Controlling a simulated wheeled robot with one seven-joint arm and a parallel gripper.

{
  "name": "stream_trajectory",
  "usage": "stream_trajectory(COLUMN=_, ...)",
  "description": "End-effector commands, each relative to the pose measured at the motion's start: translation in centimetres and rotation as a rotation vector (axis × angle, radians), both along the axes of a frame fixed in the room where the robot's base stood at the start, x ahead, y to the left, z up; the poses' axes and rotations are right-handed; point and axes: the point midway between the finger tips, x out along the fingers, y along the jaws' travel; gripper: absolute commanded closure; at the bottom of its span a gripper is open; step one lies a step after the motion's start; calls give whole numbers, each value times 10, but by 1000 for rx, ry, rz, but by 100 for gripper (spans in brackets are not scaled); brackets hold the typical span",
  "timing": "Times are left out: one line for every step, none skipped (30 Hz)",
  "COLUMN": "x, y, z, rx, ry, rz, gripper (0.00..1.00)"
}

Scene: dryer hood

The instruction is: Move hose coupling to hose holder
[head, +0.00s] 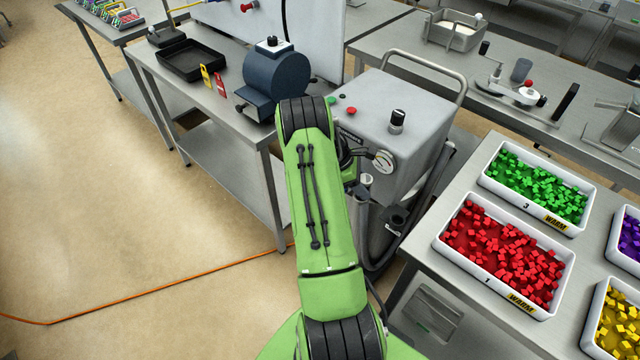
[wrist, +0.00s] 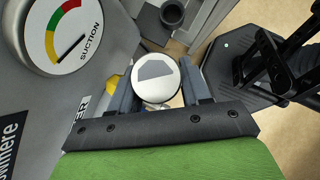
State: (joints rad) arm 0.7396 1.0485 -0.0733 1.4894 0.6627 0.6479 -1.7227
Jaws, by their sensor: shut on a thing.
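My gripper (wrist: 155,90) is shut on a round, pale-topped piece, which I take to be the hose coupling (wrist: 155,72), with a dark finger on each side of it. In the head view my green arm hides most of the gripper and the piece, beside the grey machine (head: 398,125). A dark bracket (head: 397,217) stands at the machine's lower right side, right of the gripper. It may be the hose holder; I cannot tell for sure. A dark angular plate (wrist: 238,68) is to the right of the gripper in the wrist view.
The suction gauge (head: 384,161) is on the machine's front, close to the gripper. A dark hose (head: 378,264) runs down beside the machine. A table with trays of red (head: 505,255) and green cubes (head: 540,188) stands at the right. Open floor lies at the left.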

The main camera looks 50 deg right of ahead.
Motion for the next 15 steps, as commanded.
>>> stream_trajectory(x=-19, y=-8, z=17, rx=-3, ry=7, rz=-24, gripper=100)
stream_trajectory(x=-30, y=-13, z=23, rx=-7, ry=12, rz=-34, gripper=100)
stream_trajectory(x=-44, y=-18, z=30, rx=-10, ry=20, rz=-49, gripper=100)
stream_trajectory(x=-54, y=-22, z=35, rx=-13, ry=25, rz=-59, gripper=100)
stream_trajectory(x=-65, y=-25, z=39, rx=-16, ry=31, rz=-69, gripper=100)
stream_trajectory(x=-78, y=-29, z=45, rx=-20, ry=37, rz=-81, gripper=100)
stream_trajectory(x=-86, y=-31, z=49, rx=-22, ry=42, rz=-89, gripper=100)
stream_trajectory(x=-93, y=-33, z=52, rx=-24, ry=45, rz=-95, gripper=100)
stream_trajectory(x=-102, y=-34, z=55, rx=-27, ry=51, rz=-104, gripper=100)
stream_trajectory(x=-107, y=-35, z=57, rx=-27, ry=54, rz=-107, gripper=100)
stream_trajectory(x=-110, y=-36, z=58, rx=-29, ry=56, rz=-109, gripper=100)
stream_trajectory(x=-114, y=-36, z=59, rx=-31, ry=59, rz=-112, gripper=100)
stream_trajectory(x=-115, y=-37, z=58, rx=-31, ry=60, rz=-113, gripper=100)
stream_trajectory(x=-116, y=-37, z=57, rx=-31, ry=60, rz=-113, gripper=100)
stream_trajectory(x=-116, y=-37, z=55, rx=-32, ry=60, rz=-114, gripper=100)
